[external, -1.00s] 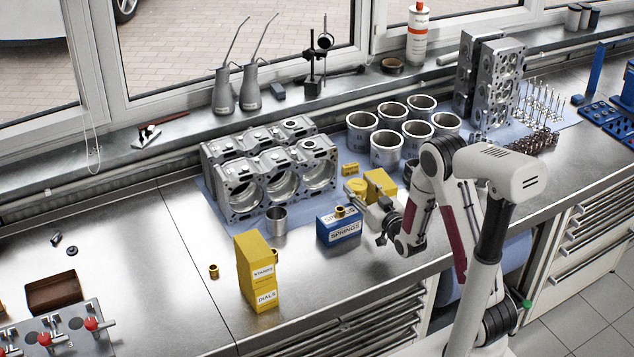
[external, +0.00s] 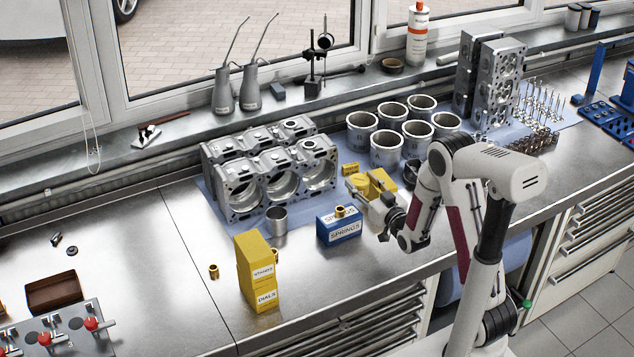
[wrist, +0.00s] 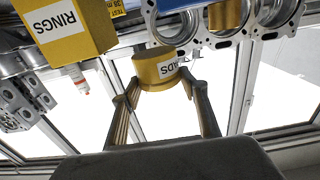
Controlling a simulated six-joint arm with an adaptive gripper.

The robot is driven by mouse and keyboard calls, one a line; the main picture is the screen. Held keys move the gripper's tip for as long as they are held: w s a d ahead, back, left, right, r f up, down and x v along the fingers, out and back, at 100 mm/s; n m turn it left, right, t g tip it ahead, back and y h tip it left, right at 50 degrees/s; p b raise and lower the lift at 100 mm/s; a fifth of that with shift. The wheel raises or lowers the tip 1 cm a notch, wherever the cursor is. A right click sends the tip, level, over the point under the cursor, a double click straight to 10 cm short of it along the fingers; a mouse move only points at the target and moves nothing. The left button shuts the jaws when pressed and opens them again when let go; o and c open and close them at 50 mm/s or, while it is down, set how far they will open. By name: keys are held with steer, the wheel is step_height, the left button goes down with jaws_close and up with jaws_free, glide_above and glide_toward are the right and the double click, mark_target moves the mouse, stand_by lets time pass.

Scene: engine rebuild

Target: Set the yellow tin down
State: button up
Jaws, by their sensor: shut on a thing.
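The yellow tin (wrist: 157,68) is a short round tin with a white label, its lettering upside down in the wrist view. My gripper (wrist: 160,85) is shut on it, with one finger on each side. In the external view my gripper (external: 362,194) is just behind the blue SPRINGS box (external: 338,229), among yellow things. There the held tin is hard to tell apart from the yellow box behind it. I cannot tell whether the tin's base touches anything.
A yellow RINGS box (wrist: 65,30) is close by in the wrist view. The engine block (external: 272,175) and cylinder liners (external: 388,148) stand behind.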

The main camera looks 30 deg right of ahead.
mark_target(359, 181)
steer(key=shift+f, duration=0.1)
steer(key=shift+w+f, duration=0.25)
steer(key=shift+f, duration=0.3)
steer(key=shift+w+f, duration=0.25)
steer(key=shift+f, duration=0.3)
steer(key=shift+r, duration=0.15)
steer(key=shift+r, duration=3.05)
steer(key=shift+a+r, duration=0.1)
steer(key=shift+a, duration=0.2)
steer(key=s+a, duration=0.4)
steer(key=a, duration=1.2)
steer(key=s+a, duration=1.1)
steer(key=a, duration=0.1)
steer(key=shift+f, duration=2.6)
